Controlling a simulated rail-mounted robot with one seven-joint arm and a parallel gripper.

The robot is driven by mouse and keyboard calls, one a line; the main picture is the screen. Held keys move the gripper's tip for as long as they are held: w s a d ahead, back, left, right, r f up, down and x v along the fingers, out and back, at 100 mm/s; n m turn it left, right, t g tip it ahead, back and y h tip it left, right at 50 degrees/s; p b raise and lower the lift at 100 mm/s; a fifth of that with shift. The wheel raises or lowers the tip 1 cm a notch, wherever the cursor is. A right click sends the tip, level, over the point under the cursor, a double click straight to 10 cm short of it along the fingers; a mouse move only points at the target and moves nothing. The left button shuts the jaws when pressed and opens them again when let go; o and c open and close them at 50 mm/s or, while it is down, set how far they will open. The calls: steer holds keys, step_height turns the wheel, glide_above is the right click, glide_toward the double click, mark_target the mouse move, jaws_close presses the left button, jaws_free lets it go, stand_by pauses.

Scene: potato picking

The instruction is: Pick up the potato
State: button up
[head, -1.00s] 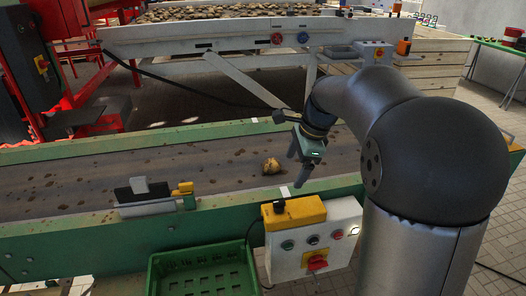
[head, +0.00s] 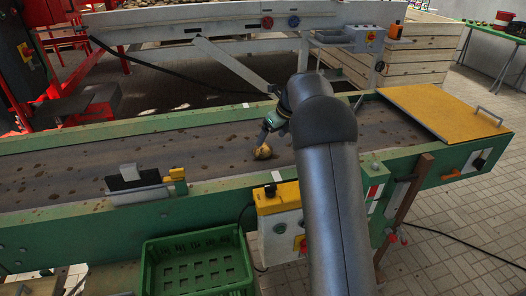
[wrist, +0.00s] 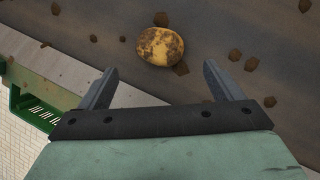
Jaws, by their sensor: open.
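A yellow-brown potato (head: 264,152) with dark dirt patches lies on the dark conveyor belt (head: 215,160). In the wrist view the potato (wrist: 160,46) lies just beyond the fingertips, near the middle between them. My gripper (wrist: 157,82) is open and empty, its two fingers spread on either side. In the head view my gripper (head: 262,135) is over the belt right beside the potato, and my arm partly hides it. I cannot tell the exact height of the fingers above the belt.
Dirt clods (wrist: 235,55) are scattered on the belt. Green side rails (head: 85,214) edge it. A green crate (head: 200,240) and a control box (head: 280,225) are in front. A yellow plate (head: 440,108) covers the belt's right end.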

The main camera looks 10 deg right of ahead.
mark_target(265, 147)
steer(key=shift+p+x, duration=0.3)
steer(key=shift+x, duration=3.1)
steer(key=shift+w+r, duration=0.1)
steer(key=c, duration=1.1)
